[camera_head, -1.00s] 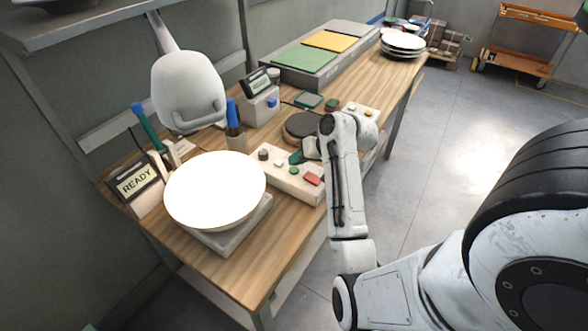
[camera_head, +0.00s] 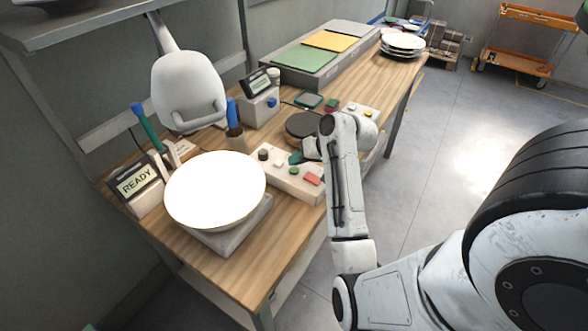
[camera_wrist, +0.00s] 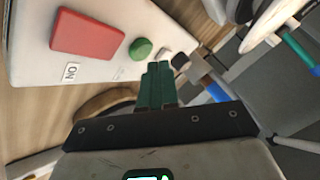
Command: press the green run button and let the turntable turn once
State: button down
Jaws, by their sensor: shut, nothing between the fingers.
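The green button (camera_head: 293,170) sits on a pale control box (camera_head: 281,184), between a red button (camera_head: 312,179) and a white one (camera_head: 278,163). In the wrist view the green button (camera_wrist: 140,48) is just past the fingertips, and the red button (camera_wrist: 87,37) is to its left. My gripper (camera_wrist: 158,70) is shut and empty, with green fingers close together. In the head view my gripper (camera_head: 295,158) hovers by the box near the green button; I see no clear contact. A white plate (camera_head: 215,188) rests on a grey base (camera_head: 232,235). The display (camera_head: 138,180) reads READY.
A dark round disc (camera_head: 303,125) lies behind my gripper. Stacked plates (camera_head: 403,44) are at the far end. The front left of the table is clear.

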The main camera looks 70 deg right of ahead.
jog(key=shift+f, duration=0.15)
jog(key=shift+f, duration=0.25)
